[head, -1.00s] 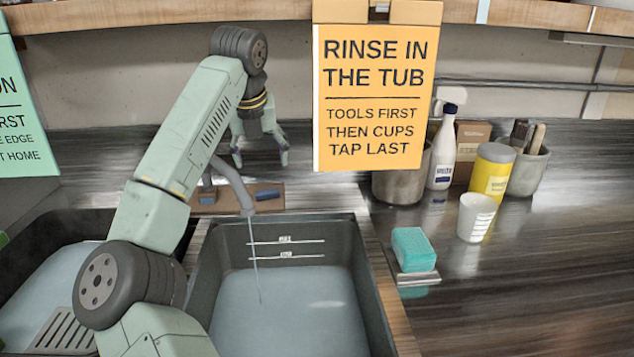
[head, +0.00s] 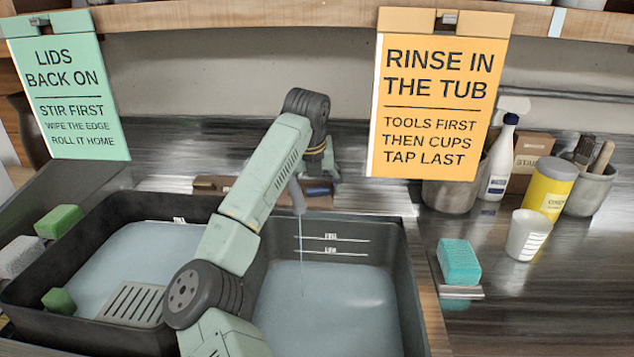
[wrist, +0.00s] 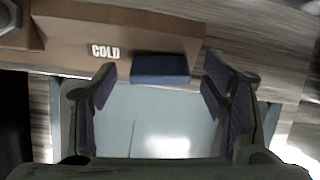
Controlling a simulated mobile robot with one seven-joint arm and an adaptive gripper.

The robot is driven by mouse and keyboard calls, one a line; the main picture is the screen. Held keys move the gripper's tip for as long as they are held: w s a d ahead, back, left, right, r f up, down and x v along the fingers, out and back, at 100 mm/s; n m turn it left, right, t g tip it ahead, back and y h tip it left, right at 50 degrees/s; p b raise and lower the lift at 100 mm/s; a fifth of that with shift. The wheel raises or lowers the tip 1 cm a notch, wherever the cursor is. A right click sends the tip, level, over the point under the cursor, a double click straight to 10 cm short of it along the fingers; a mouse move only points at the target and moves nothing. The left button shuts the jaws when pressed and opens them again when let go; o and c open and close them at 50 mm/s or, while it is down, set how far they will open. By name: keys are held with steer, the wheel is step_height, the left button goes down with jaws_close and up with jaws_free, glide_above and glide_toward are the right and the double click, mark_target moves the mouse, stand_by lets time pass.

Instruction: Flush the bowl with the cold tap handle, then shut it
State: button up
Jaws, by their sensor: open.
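The cold tap handle is a blue block (wrist: 160,69) on a brown board beside the word COLD in the wrist view. In the head view it shows as a small blue patch (head: 318,191) right of the spout. My gripper (wrist: 160,76) is open, with one finger on each side of the handle in the picture; I cannot tell whether either touches it. In the head view my gripper (head: 328,168) is just above the handle, partly hidden by my arm. A thin stream runs from the grey spout (head: 297,195) into the dark basin (head: 408,270), which holds water.
A second dark basin (head: 20,300) with water and a grate stands left. A teal sponge (head: 459,261), white cup (head: 528,235), yellow can and spray bottle stand right. An orange sign (head: 434,95) hangs above.

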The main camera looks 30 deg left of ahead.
steer(key=c, duration=1.2)
steer(key=shift+o, duration=0.2)
steer(key=shift+m+b, duration=0.4)
steer(key=shift+d+m, duration=0.1)
steer(key=shift+m, duration=0.5)
steer(key=o, duration=1.2)
steer(key=shift+c, duration=0.2)
steer(key=shift+r, duration=0.1)
